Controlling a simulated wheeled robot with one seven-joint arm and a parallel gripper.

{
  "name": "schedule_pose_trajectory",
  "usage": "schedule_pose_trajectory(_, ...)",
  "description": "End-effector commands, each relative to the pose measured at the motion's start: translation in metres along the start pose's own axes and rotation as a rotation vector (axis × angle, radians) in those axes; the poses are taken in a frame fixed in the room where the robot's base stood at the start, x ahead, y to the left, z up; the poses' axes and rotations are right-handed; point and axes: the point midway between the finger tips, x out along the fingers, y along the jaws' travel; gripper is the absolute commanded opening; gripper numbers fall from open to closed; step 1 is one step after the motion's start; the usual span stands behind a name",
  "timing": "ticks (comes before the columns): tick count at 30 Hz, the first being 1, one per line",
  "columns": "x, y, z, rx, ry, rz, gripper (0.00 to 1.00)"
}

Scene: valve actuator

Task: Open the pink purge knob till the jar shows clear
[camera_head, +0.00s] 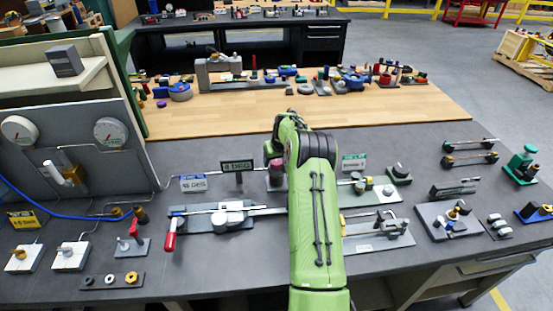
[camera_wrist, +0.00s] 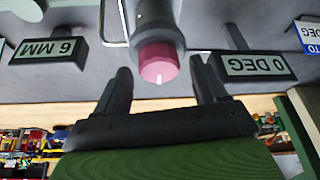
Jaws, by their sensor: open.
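The pink purge knob (camera_wrist: 158,62) is a round cap on the end of a dark grey cylinder (camera_wrist: 154,18), with a small pale mark on its rim. In the head view a bit of the pink knob (camera_head: 276,173) shows beside my green arm, which hides much of that area. My gripper (camera_wrist: 160,68) is open, with one finger on each side of the knob and a visible gap on both sides. I cannot tell whether the fingertips reach to the knob's depth. I cannot make out the jar in either view.
Upside down in the wrist view, a "6 MM" sign (camera_wrist: 48,50) and a "0 DEG" sign (camera_wrist: 255,65) flank the knob closely. A red-handled lever fixture (camera_head: 225,217) lies left of my arm. A gauge panel (camera_head: 75,140) stands at left. Small fixtures crowd the grey bench.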

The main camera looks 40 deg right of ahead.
Motion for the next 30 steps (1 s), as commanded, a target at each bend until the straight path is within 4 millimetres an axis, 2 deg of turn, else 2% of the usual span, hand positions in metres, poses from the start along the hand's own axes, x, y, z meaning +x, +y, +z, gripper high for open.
schedule_pose_trajectory(7, 0.0018, -0.0002, -0.0005, -0.001, 0.001, 0.000, 0.71)
schedule_pose_trajectory(8, 0.0018, -0.0002, -0.0005, -0.001, 0.001, 0.000, 0.68)
schedule_pose_trajectory(18, 0.0016, -0.0002, -0.0003, -0.001, 0.001, 0.000, 0.16)
schedule_pose_trajectory(30, 0.0027, -0.0013, 0.0000, 0.070, 0.001, 0.029, 0.15)
